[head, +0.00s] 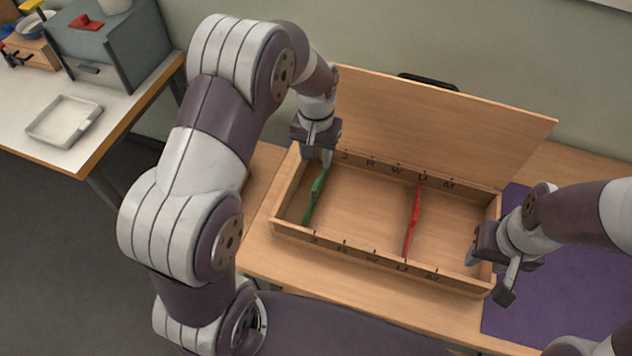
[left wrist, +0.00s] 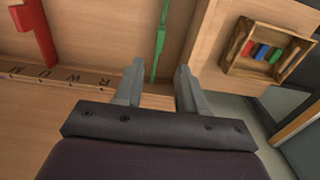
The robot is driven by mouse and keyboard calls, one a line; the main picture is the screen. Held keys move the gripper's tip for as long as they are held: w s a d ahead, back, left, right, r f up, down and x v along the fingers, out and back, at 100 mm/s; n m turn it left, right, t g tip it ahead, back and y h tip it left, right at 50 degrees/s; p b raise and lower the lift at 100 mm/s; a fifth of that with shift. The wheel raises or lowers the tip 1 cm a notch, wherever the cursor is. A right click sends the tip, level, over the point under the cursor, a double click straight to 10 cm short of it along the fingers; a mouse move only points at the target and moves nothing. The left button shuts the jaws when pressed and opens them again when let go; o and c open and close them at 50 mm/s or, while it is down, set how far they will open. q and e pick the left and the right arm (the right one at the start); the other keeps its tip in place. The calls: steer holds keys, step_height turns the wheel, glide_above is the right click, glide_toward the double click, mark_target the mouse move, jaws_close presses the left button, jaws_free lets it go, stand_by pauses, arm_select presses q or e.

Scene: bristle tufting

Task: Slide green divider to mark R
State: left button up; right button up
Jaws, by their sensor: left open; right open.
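The green divider (head: 315,198) stands across the open wooden box (head: 375,267), near the left-hand mark that looks like a 2. Mark R (head: 370,163) is on the back rim, right of the divider, with a matching R on the front rim. My left gripper (head: 318,160) is open at the divider's back end. In the left wrist view the green divider (left wrist: 159,42) lies in line with the gap between the open fingers (left wrist: 158,72); contact cannot be told. My right gripper (head: 490,280) is open and empty by the box's front right corner.
A red divider (head: 412,222) stands near mark U, right of R. The box's lid (head: 440,120) is raised behind it. A purple mat (head: 530,300) lies at right. The left wrist view shows a small wooden tray (left wrist: 232,60) with coloured pieces.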

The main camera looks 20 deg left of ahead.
mark_target(317, 184)
arm_select(q)
step_height(317, 184, down, 12)
steer(key=shift+w+r+p, duration=0.1)
steer(key=shift+r+p, duration=0.15)
steer(key=shift+p, duration=0.35)
jaws_close()
